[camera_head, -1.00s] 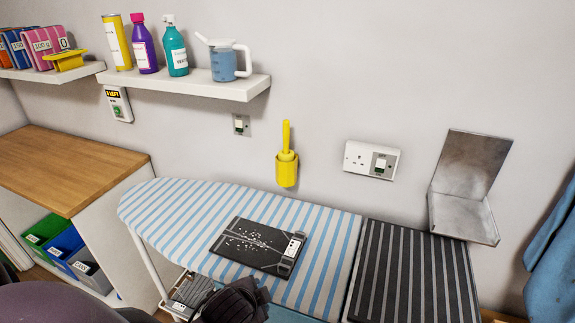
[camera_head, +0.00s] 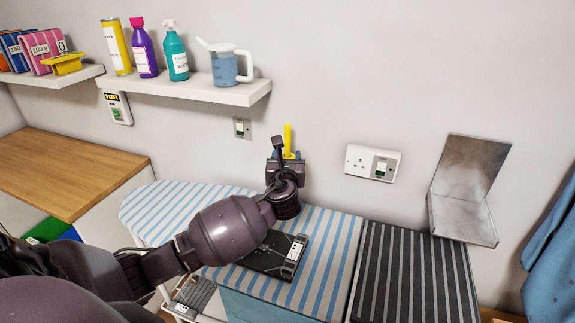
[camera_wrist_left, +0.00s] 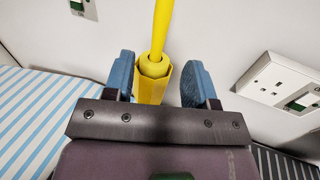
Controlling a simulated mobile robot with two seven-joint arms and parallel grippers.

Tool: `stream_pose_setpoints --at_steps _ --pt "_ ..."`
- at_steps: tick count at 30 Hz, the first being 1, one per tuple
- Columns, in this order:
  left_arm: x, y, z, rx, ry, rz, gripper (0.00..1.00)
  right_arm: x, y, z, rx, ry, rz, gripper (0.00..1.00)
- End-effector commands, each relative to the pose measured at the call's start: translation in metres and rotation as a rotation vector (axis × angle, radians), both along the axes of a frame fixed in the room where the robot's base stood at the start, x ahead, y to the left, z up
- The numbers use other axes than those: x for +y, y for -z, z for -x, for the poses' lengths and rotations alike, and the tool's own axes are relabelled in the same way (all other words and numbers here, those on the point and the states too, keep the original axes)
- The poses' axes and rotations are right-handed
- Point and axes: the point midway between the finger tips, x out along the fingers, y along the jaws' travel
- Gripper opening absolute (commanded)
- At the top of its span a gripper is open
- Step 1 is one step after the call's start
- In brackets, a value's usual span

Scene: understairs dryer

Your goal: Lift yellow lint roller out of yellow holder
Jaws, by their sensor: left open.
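The yellow lint roller (camera_head: 288,138) stands upright in its holder on the wall, and only its handle shows above my gripper in the head view. In the left wrist view the lint roller (camera_wrist_left: 161,30) rises out of the yellow holder (camera_wrist_left: 152,88). My left gripper (camera_head: 285,158) is in front of the holder. Its two blue fingers (camera_wrist_left: 160,78) are open, one on each side of the holder, with gaps between. In the head view my gripper hides most of the holder. My right gripper is not in view.
An ironing board (camera_head: 335,240) with a striped cover lies below, with a dark flat device (camera_head: 265,262) on it. A socket (camera_head: 372,163) is on the wall to the right. A shelf (camera_head: 190,90) with bottles and a jug (camera_head: 225,68) is up left.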

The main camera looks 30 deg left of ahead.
Motion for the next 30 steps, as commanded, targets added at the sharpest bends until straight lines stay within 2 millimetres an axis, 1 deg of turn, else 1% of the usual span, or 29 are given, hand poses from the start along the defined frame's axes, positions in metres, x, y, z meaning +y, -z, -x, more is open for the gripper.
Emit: stream_pose_setpoints --at_steps 9,17,24,30 --pt "0.023 -0.001 -0.036 0.002 -0.002 -0.007 0.51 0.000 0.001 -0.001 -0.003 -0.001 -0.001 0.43" --pt "0.031 -0.002 -0.050 0.001 -0.001 -0.005 0.51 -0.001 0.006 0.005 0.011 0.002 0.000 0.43" --pt "0.047 -0.005 -0.076 0.001 -0.002 -0.005 0.51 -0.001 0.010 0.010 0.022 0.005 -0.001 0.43" --pt "0.055 -0.004 -0.088 0.001 -0.001 -0.004 0.51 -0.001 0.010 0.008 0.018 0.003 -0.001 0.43"
